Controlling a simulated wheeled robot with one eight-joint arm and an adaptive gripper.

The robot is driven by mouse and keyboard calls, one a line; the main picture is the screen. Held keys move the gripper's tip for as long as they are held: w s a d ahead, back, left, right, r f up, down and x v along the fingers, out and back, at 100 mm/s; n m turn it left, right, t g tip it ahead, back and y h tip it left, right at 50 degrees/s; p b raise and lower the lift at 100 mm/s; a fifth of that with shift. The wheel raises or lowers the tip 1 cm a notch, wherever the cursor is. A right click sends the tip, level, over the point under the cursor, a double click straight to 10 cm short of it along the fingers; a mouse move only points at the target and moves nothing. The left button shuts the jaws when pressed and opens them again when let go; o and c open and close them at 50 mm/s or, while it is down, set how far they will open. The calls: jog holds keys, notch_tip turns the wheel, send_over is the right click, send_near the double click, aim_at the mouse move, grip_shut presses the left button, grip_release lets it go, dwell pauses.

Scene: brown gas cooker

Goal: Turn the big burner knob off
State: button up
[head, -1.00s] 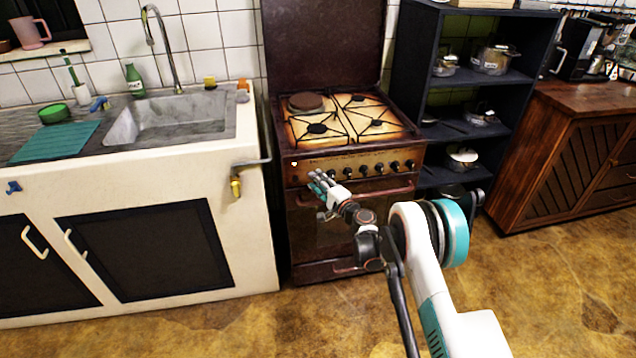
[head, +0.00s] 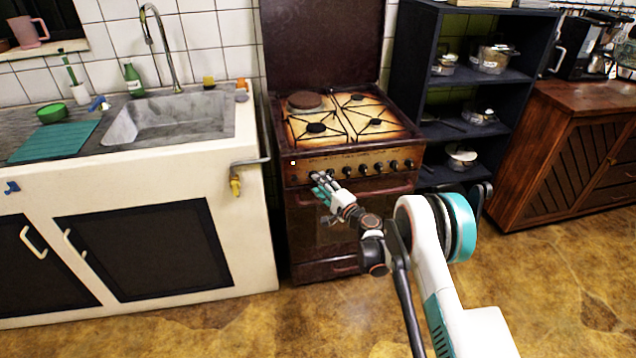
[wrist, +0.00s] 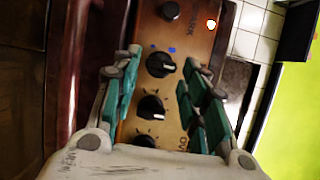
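The brown gas cooker (head: 350,160) has a row of dark knobs on its front panel. My gripper (head: 320,182) is at the left part of that row in the head view. Contact with the knob cannot be told. Another black knob (wrist: 152,107) sits below it, and a smaller dark knob (wrist: 170,11) above. Which knob belongs to the big burner is not clear.
A lit indicator (wrist: 211,24) shows on the panel. A dark shelf (head: 437,105) with pots stands right. The floor in front is open.

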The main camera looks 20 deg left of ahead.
jog(key=v, duration=0.9)
jog(key=shift+d, duration=0.2)
jog(key=shift+s, duration=0.1)
